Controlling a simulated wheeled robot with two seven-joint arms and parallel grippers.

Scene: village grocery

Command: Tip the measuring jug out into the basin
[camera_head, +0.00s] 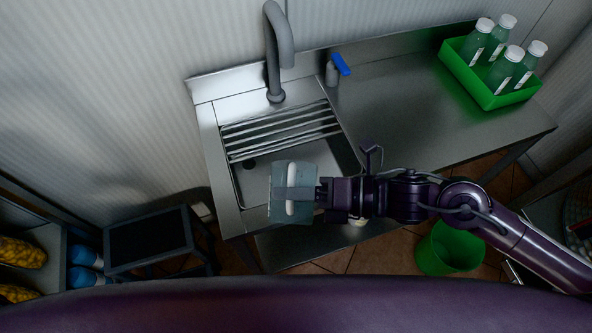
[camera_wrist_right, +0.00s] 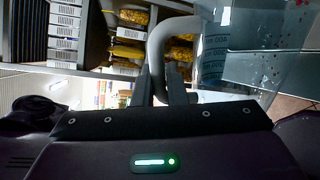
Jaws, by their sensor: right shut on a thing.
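The measuring jug (camera_head: 281,177) is translucent and pale blue-grey, with a light handle. In the head view it is over the front part of the metal basin (camera_head: 252,185) and reaches past its front rim. My right gripper (camera_head: 304,193) is shut on the jug's handle, with the arm coming in from the right. In the right wrist view the jug (camera_wrist_right: 268,40) shows at the upper right, with printed marks and small red specks, beside the curved handle (camera_wrist_right: 160,40). The jug looks tilted; how far, and what is inside, I cannot tell. My left gripper is out of view.
Slatted bars (camera_head: 280,130) cover the basin's back half. A grey tap (camera_head: 277,50) and a blue-handled valve (camera_head: 338,68) stand behind. A green crate (camera_head: 475,85) of bottles is at the back right. A green bucket (camera_head: 450,248) and a dark stool (camera_head: 148,238) are below. The right worktop is mostly clear.

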